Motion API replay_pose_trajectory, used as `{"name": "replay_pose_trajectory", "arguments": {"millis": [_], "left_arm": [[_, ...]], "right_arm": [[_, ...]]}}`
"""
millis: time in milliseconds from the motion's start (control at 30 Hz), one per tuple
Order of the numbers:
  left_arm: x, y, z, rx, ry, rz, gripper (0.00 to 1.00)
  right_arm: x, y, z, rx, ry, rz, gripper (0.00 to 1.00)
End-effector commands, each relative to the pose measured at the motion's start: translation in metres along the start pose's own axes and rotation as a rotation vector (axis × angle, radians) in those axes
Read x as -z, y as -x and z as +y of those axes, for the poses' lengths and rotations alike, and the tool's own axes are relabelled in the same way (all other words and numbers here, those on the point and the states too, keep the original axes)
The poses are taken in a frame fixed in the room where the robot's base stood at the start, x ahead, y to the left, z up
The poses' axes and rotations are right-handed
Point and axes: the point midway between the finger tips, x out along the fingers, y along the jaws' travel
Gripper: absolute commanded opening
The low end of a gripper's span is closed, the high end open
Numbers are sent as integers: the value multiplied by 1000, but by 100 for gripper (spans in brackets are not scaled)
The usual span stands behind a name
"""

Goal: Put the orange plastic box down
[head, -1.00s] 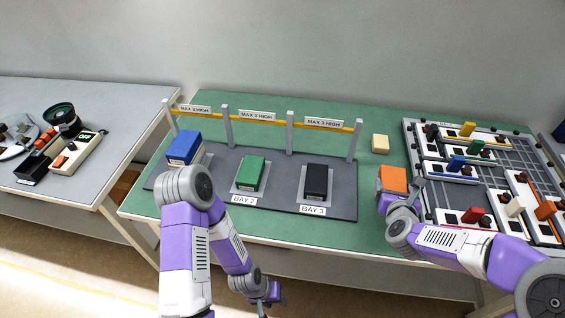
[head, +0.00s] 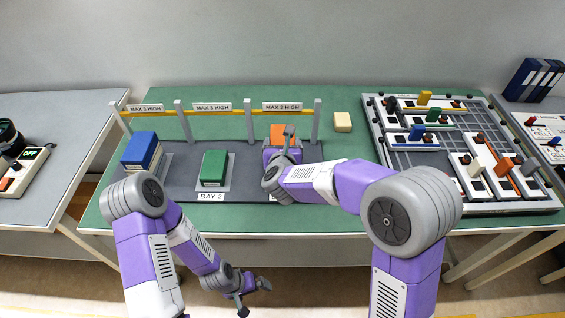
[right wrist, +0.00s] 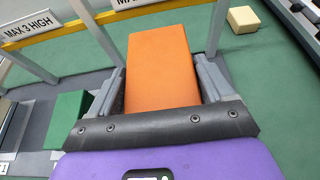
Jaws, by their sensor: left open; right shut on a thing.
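The orange plastic box (head: 277,131) is held by my right gripper (head: 281,150) over the right-hand bay of the grey rack base (head: 186,190). In the right wrist view the orange box (right wrist: 160,70) sits between the two fingers of the gripper (right wrist: 165,85). My right arm covers most of that bay, so the black box and any contact beneath the orange one cannot be made out. A green box (head: 214,167) stands in bay 2 and a blue box (head: 141,150) in the left bay. My left gripper (head: 253,292) is open and empty, low in front of the table.
Grey posts (head: 248,120) and a yellow rail (head: 220,112) with "MAX 3 HIGH" signs stand behind the bays. A cream block (head: 342,122) lies on the green mat (head: 350,145). A grey board (head: 440,190) with several coloured parts is at the right.

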Motion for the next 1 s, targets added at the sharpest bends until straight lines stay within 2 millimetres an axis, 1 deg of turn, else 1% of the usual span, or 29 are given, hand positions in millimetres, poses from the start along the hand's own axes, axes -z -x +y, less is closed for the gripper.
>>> {"name": "replay_pose_trajectory", "arguments": {"millis": [33, 100, 267, 500, 767, 933, 967, 1000], "left_arm": [[0, -6, -2, 0, 0, 0, 100], [0, -8, -3, 0, 0, 0, 100], [0, -11, -4, 0, 0, 0, 100], [1, -20, -8, 0, 0, 0, 100], [1, -20, -7, 0, 0, 0, 100], [1, -25, -9, 0, 0, 0, 100], [1, -25, -9, 0, 0, 0, 100], [1, -24, -9, 0, 0, 0, 100]], "right_arm": [[12, -5, 0, 0, 2, 1, 41], [20, -8, 0, -1, 1, 0, 41], [29, -12, 0, 0, 0, -2, 41], [59, -24, 0, -1, 1, -1, 41], [59, -25, 0, -2, -2, -4, 41], [63, -26, 0, -2, -2, -3, 41], [64, -26, 0, -2, -1, -1, 82], [63, -26, 0, -2, -1, -1, 88]]}}
